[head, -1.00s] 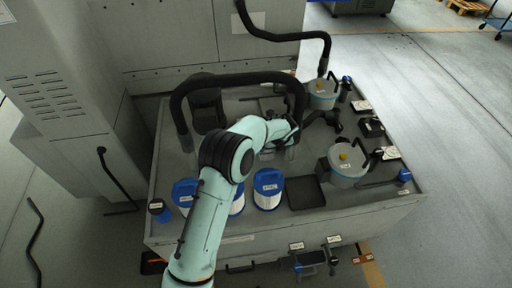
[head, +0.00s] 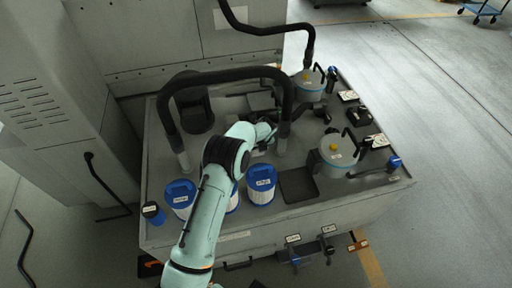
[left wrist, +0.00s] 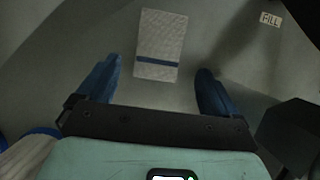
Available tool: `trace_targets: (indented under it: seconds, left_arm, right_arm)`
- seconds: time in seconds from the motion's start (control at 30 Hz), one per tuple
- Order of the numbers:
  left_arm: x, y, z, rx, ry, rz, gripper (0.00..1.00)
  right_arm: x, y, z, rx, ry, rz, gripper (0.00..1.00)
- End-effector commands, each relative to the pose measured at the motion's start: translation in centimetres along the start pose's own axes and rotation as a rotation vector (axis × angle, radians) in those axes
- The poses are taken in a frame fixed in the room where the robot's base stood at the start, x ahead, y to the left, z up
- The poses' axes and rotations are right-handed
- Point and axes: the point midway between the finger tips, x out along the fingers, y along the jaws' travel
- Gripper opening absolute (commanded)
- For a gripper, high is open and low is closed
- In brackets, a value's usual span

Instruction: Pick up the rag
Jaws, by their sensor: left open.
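The rag (left wrist: 158,42), a pale textured cloth with a dark blue stripe near its lower end, lies flat on a grey surface in the left wrist view. My left gripper (left wrist: 156,88) is open, with its blue fingers on either side below the rag and nothing visible between them. The rag lies beyond the fingertips. In the head view my left arm reaches over the grey machine top, and its gripper end (head: 268,138) is partly behind a black hose. I cannot make out the rag there. My right gripper is not in view.
On the grey machine top (head: 225,217), a thick black hose (head: 225,75) arches around my arm. Blue-capped filters (head: 261,184) stand by the front edge, beside a black tray (head: 298,186). Grey pots (head: 338,156) with yellow knobs stand right. A FILL label (left wrist: 271,19) is near the rag.

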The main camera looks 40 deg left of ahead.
Motion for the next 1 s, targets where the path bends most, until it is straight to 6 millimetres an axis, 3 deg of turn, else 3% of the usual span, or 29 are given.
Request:
trace_targets:
  seconds: [0.2,0.5,0.53,0.57,0.7,0.8,1.0]
  left_arm:
    - [3.3,0.3,0.1,0.000,0.001,0.002,0.94]
    - [3.9,0.2,0.1,0.000,0.000,0.000,0.94]
    - [3.8,0.2,0.1,0.000,0.000,0.000,0.90]
    - [3.8,0.2,0.1,0.000,0.000,0.000,0.81]
    - [3.8,0.3,0.1,0.000,0.000,0.001,0.35]
    - [3.8,0.2,0.2,0.000,0.000,0.000,0.29]
    - [3.6,0.2,0.3,0.000,0.000,0.000,0.29]
  right_arm:
    - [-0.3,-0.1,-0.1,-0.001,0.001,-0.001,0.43]
    - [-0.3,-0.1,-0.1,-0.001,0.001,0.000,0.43]
    - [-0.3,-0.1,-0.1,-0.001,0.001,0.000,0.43]
    - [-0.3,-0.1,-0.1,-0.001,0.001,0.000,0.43]
    - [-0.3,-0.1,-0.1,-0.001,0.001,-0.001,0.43]
    - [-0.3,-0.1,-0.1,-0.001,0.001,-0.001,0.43]
    - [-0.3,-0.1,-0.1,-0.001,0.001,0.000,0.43]
